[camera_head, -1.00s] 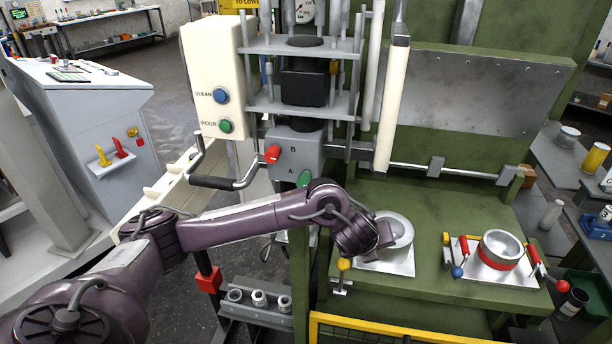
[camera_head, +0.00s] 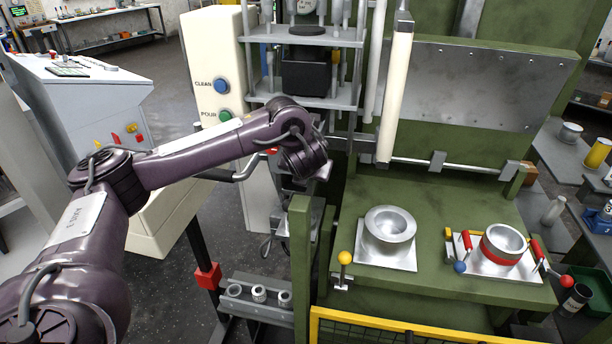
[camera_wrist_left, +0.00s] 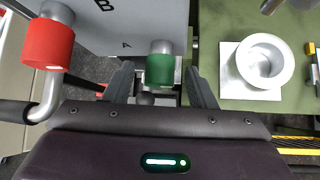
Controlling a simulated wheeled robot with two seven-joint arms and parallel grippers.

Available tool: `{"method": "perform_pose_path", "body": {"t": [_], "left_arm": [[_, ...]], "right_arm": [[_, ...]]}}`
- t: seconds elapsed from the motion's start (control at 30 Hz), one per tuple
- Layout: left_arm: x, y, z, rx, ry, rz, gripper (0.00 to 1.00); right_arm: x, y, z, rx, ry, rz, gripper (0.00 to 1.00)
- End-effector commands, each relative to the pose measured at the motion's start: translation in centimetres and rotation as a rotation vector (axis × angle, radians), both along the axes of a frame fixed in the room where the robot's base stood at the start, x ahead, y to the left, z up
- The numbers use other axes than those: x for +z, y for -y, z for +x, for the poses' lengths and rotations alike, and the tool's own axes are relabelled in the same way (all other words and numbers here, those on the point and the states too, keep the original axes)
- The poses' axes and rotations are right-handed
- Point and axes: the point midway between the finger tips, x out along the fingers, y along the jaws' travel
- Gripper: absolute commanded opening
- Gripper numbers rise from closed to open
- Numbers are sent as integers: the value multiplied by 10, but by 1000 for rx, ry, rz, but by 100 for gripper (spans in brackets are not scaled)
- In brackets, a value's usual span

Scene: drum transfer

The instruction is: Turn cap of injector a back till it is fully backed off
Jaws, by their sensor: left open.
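The green cap (camera_wrist_left: 160,69) of injector A shows in the left wrist view, on a grey stub below the letter A. My left gripper (camera_wrist_left: 160,75) is open, with one dark finger on each side of the green cap in that view. Gaps show between cap and fingers; I cannot tell whether the fingertips reach its depth. The red cap (camera_wrist_left: 49,45) of injector B is at the upper left. In the head view my left wrist hides the green cap and most of the injector block, and only a bit of the red cap (camera_head: 272,151) shows. My right gripper is not in view.
A bent crank handle (camera_wrist_left: 42,100) is left of the gripper. A green post (camera_head: 300,245) stands below my wrist. A silver cup (camera_head: 389,232) and a red-banded cup (camera_head: 502,245) sit on the green bench (camera_head: 440,205). A rack (camera_head: 257,308) holds several small rings.

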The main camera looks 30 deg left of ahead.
Motion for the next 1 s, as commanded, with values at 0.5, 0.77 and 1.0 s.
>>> {"method": "perform_pose_path", "body": {"t": [0.5,0.77,1.0], "left_arm": [[-11,-7,11,-1,2,0,48],[-11,-6,11,-1,2,0,14],[-11,-7,11,0,5,-8,6]], "right_arm": [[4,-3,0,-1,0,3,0],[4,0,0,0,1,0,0],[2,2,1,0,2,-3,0]]}}
